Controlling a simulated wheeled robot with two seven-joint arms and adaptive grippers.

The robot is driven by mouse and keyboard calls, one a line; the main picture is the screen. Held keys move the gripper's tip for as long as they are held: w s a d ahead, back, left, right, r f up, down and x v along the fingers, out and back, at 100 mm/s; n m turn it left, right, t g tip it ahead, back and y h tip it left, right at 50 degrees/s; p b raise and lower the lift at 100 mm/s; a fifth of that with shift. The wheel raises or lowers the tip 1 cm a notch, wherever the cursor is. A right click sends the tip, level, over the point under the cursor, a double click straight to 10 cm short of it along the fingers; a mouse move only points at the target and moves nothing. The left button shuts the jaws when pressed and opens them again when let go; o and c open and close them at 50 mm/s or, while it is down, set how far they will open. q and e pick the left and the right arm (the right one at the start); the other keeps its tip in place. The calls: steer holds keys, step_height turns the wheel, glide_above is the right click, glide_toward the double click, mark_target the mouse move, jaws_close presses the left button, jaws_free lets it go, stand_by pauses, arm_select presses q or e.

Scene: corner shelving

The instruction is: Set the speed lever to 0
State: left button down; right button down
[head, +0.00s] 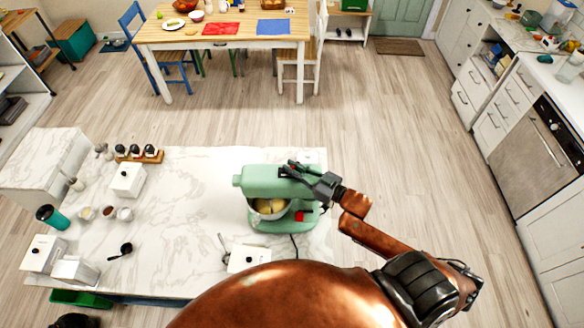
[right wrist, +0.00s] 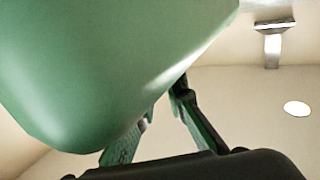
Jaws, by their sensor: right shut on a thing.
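A green stand mixer (head: 270,182) stands on the marble counter, its bowl (head: 270,208) holding something yellowish. A red part (head: 301,216) shows low on the right of its body; I cannot tell whether this is the speed lever. My right gripper (head: 292,171) is at the upper right of the mixer head, shut on a part of the mixer that its fingers hide. In the right wrist view the green mixer body (right wrist: 110,65) fills the upper left, and the fingers (right wrist: 160,110) reach up against it. The lever itself is not clear in either view. My left gripper is not in view.
The marble counter (head: 190,215) also bears white canisters (head: 127,180), small bowls, a teal cup (head: 52,217) and a spice rack (head: 139,154). A white box (head: 248,257) stands just in front of the mixer. Floor is clear right of the counter.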

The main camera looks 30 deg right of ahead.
steer(key=shift+s+d+p, duration=0.4)
steer(key=shift+s+d, duration=0.1)
steer(key=shift+d, duration=0.3)
steer(key=c, duration=2)
jaws_free()
steer(key=shift+o, duration=0.2)
steer(key=shift+s, duration=0.1)
steer(key=v, duration=1.2)
